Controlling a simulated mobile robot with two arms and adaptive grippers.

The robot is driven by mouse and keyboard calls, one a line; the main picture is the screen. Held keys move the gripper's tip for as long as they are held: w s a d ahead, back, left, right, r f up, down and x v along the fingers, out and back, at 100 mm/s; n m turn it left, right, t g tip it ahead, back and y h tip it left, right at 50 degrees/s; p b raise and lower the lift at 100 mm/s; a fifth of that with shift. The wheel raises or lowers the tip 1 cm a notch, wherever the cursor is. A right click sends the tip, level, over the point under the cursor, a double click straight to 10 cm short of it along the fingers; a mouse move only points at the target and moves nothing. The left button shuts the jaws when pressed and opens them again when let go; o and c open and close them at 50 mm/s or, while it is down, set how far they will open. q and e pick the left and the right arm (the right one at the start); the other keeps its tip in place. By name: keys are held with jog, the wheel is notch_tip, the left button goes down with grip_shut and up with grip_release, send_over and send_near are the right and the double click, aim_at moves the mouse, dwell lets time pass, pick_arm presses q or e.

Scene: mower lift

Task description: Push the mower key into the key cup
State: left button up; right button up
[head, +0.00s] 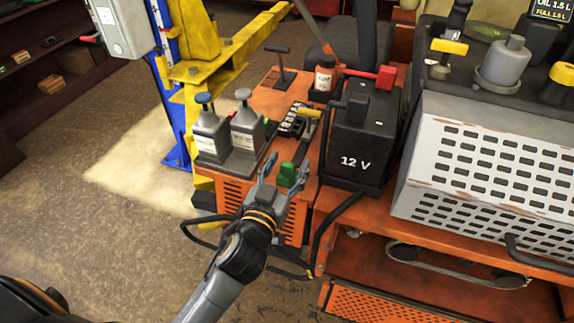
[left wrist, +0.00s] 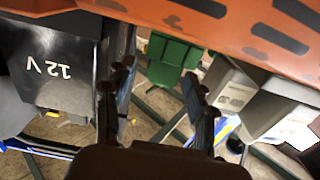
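A small green block-like piece (head: 287,175), which may be the mower key, stands at the front edge of the orange mower deck. My left gripper (head: 284,166) is open, with one finger on each side of it. In the left wrist view the green piece (left wrist: 174,58) shows between and beyond the spread fingers (left wrist: 157,84); I see no clear grip on it. I cannot make out the key cup for certain. My right gripper is not in view.
A black 12 V battery (head: 358,142) stands close to the right. Two grey bottles (head: 211,133) in a tray stand to the left. A black cable (head: 322,232) hangs by the arm. A perforated grey cover (head: 490,170) fills the right. Open floor (head: 80,215) lies left.

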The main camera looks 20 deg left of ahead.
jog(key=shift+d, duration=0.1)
pick_arm(q)
jog(key=s, duration=1.2)
jog(key=shift+a, duration=0.2)
